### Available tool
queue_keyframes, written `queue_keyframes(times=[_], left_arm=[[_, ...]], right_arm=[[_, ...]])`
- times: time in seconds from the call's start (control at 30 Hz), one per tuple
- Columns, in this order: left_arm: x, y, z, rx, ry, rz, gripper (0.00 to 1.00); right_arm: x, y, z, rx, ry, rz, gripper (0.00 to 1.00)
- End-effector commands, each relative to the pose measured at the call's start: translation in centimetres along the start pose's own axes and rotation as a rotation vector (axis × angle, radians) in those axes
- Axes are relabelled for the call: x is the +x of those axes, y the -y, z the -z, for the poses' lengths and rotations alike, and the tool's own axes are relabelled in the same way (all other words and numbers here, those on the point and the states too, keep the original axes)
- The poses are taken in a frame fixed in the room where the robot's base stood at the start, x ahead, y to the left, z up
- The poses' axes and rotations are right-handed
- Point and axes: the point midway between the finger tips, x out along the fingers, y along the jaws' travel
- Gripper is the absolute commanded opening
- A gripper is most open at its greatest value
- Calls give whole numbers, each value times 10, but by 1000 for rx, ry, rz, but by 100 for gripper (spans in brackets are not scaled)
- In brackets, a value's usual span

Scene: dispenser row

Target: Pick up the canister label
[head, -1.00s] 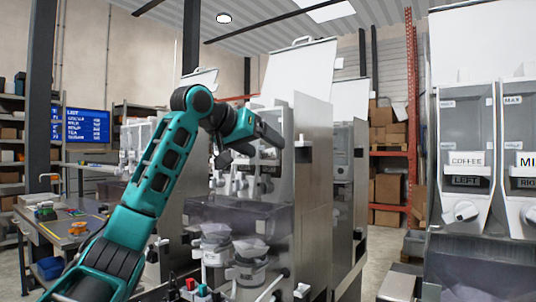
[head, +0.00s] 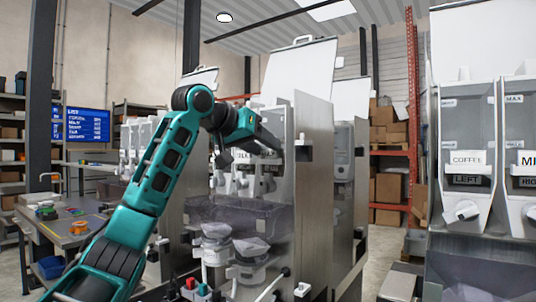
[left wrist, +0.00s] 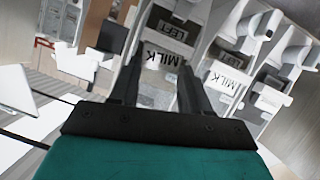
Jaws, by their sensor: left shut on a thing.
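My left gripper (head: 270,148) is up against the front of the dispenser row in the middle of the head view. In the left wrist view, the left gripper (left wrist: 161,75) has its two dark fingers on either side of a white label reading MILK (left wrist: 162,57), and it is shut on this label. The label is at a canister front, beside a dark LEFT plate (left wrist: 172,30); I cannot tell whether it is off its holder. A second MILK label (left wrist: 229,82) sits on the neighbouring canister. My right gripper is not in view.
Another dispenser at the right carries a COFFEE label (head: 467,157) above a LEFT plate (head: 466,180). A metal side panel (head: 313,180) stands just right of my left gripper. Clear cups (head: 250,262) stand below the spouts. A workbench (head: 75,230) is at the left.

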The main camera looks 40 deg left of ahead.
Motion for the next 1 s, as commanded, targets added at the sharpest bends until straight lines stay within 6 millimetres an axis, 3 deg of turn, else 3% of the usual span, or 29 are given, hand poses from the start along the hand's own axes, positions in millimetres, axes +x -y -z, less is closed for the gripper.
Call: queue_keyframes(times=[0.37,1.0], left_arm=[[-3,-3,9,-1,-3,-3,0],[-31,-19,74,-1,-2,-2,0]], right_arm=[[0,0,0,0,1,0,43],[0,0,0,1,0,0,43]])
